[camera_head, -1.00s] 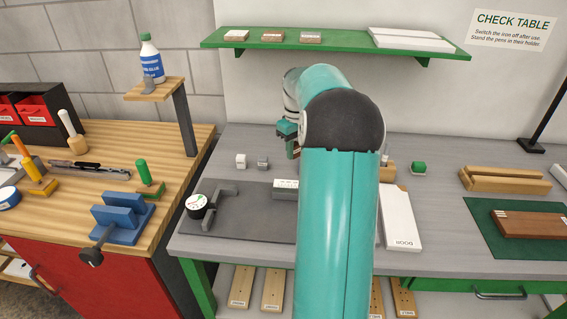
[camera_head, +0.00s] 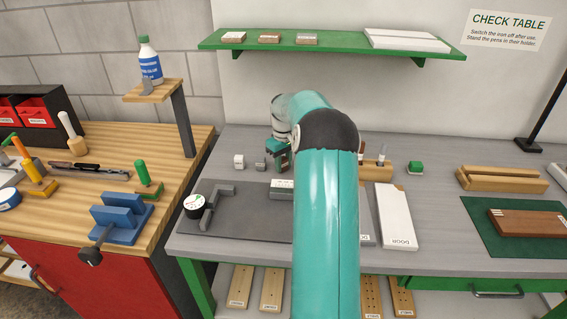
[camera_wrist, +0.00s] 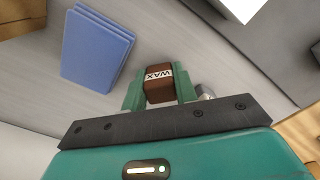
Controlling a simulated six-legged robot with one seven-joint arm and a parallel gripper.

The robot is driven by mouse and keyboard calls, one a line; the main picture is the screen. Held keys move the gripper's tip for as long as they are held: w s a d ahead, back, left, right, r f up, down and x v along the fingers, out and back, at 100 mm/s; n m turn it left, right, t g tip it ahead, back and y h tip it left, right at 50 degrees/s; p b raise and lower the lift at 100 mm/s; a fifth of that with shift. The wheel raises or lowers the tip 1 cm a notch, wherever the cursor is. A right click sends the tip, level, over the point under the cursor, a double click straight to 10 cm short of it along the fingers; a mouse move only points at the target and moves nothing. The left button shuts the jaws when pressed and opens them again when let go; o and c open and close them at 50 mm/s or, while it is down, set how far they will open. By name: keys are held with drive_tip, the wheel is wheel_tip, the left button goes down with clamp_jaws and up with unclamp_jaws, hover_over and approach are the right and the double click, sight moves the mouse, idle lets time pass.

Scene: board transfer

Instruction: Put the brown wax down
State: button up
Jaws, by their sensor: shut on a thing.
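The brown wax (camera_wrist: 159,92) is a small dark brown block with a white label reading WAX. In the wrist view it sits between the green fingers of my gripper (camera_wrist: 158,91), which is shut on it. In the head view my gripper (camera_head: 279,160) is over the back of the grey table (camera_head: 330,262), just right of a small grey cube (camera_head: 261,163). The wax cannot be made out in the head view. I cannot tell whether its underside touches the table.
A white cube (camera_head: 239,161) stands left of the grey cube. A dark mat (camera_head: 245,228) with a round gauge (camera_head: 194,203) lies in front. A wooden holder (camera_head: 374,171) stands to the right. A green shelf (camera_head: 340,47) hangs above.

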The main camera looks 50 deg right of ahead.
sight(283, 159)
drive_tip(key=shift+f, duration=0.15)
drive_tip(key=o, duration=0.9)
drive_tip(key=shift+o, duration=0.2)
wheel_tip(283, 159, up, 12)
drive_tip(key=shift+r, duration=0.2)
drive_tip(key=s+a+r+t+h, duration=0.1)
drive_tip(key=a+r, duration=0.3)
drive_tip(key=a, duration=0.5)
drive_tip(key=s+a+r+n, duration=0.1)
drive_tip(key=s+a+r, duration=0.15)
drive_tip(key=a, duration=0.65)
drive_tip(key=s+a+r+t+h, duration=0.1)
drive_tip(key=a+r, duration=0.3)
drive_tip(key=a, duration=0.4)
drive_tip(key=s+a+f+t+y, duration=0.1)
drive_tip(key=s+a+f, duration=0.1)
drive_tip(key=s+a, duration=0.7)
drive_tip(key=s+a+f+t+y, duration=0.1)
drive_tip(key=s+a+f+t, duration=0.1)
drive_tip(key=s+a, duration=0.6)
drive_tip(key=shift+s+a+f+t, duration=0.3)
drive_tip(key=shift+s+a+f, duration=0.1)
drive_tip(key=shift+s+f, duration=0.3)
